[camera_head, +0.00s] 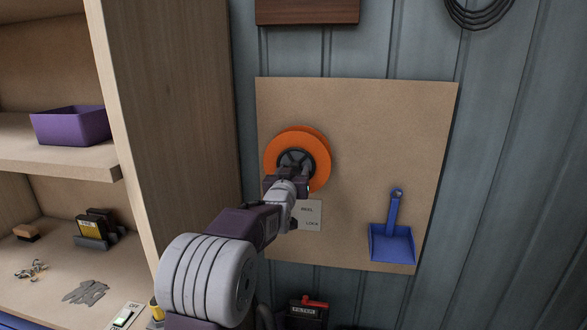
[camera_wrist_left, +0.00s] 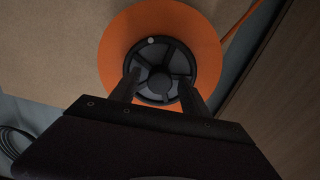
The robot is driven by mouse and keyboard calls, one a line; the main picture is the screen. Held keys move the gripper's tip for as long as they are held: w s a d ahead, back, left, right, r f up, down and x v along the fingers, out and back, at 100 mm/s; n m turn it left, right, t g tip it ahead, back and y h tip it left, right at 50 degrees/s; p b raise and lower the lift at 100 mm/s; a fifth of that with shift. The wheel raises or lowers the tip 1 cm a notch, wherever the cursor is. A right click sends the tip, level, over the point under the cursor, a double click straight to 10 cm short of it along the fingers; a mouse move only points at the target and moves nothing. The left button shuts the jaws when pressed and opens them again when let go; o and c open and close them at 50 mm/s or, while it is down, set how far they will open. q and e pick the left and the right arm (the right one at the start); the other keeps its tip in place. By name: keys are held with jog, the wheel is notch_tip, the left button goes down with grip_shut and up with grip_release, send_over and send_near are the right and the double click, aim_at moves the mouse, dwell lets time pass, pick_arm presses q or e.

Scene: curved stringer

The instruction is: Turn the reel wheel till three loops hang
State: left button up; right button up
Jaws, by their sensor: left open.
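An orange reel (camera_head: 315,147) is mounted on the tan board, with a dark spoked wheel (camera_head: 295,157) at its centre. My left gripper (camera_head: 290,172) reaches up to the front of the wheel and partly hides its lower part. In the left wrist view the reel (camera_wrist_left: 116,50) surrounds the dark wheel (camera_wrist_left: 160,52), which has a small light dot on its rim. The open fingers of my left gripper (camera_wrist_left: 158,90) stand on either side of the wheel's lower part; I cannot tell whether they touch it. An orange strand (camera_wrist_left: 243,20) runs off the reel at upper right. I see no hanging loops.
A label reading "REEL LOCK" (camera_head: 311,216) sits below the reel, partly covered by my arm. A blue dustpan (camera_head: 392,245) hangs at the board's lower right. A wooden shelf unit (camera_head: 185,120) stands close on the left, holding a purple bin (camera_head: 70,126).

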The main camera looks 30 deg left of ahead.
pick_arm(q)
grip_shut()
jog(key=n+b, duration=1.1)
jog(key=n, duration=1.3)
jog(key=shift+f+n, duration=0.15)
jog(key=shift+n, duration=0.15)
dwell(0.6)
